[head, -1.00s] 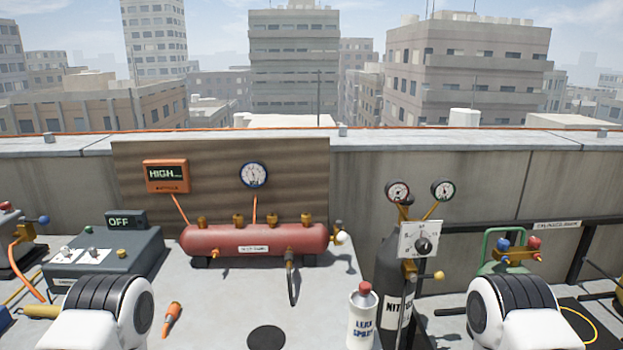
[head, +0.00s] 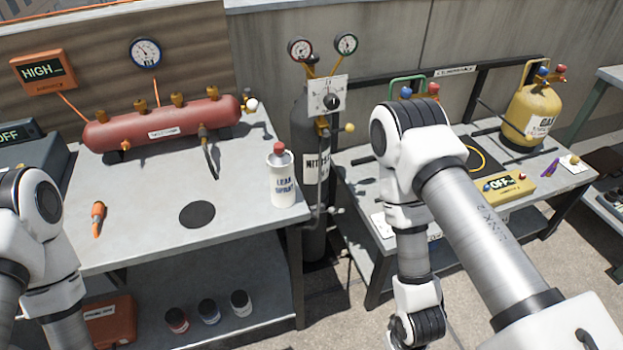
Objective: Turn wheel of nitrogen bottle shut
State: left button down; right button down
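The nitrogen bottle (head: 303,132) is a dark upright cylinder with a partly visible "NIT" label, standing between the two benches. Two round gauges (head: 300,49) sit on yellow stems above it. A white dial plate (head: 315,95) with a black knob (head: 331,102) is at its top. A small yellow knob (head: 349,127) sticks out to the right just below; I cannot tell which part is the wheel. My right arm reaches in from the lower right and bends down in front of the right bench, to the right of the bottle. Both my grippers are outside the picture.
A leak spray can (head: 284,180) stands on the left bench (head: 150,215), close to the bottle. A red tank (head: 165,124) and an orange-handled tool (head: 98,218) are also there.

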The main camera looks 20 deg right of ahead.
aim_at(314, 57)
jog(key=i+l, duration=0.1)
jog(key=l, duration=0.2)
jog(key=i+l, duration=0.1)
jog(key=l, duration=0.25)
jog(key=i+l, duration=0.1)
jog(key=l, duration=0.2)
jog(key=i+l, duration=0.1)
jog(key=l, duration=0.25)
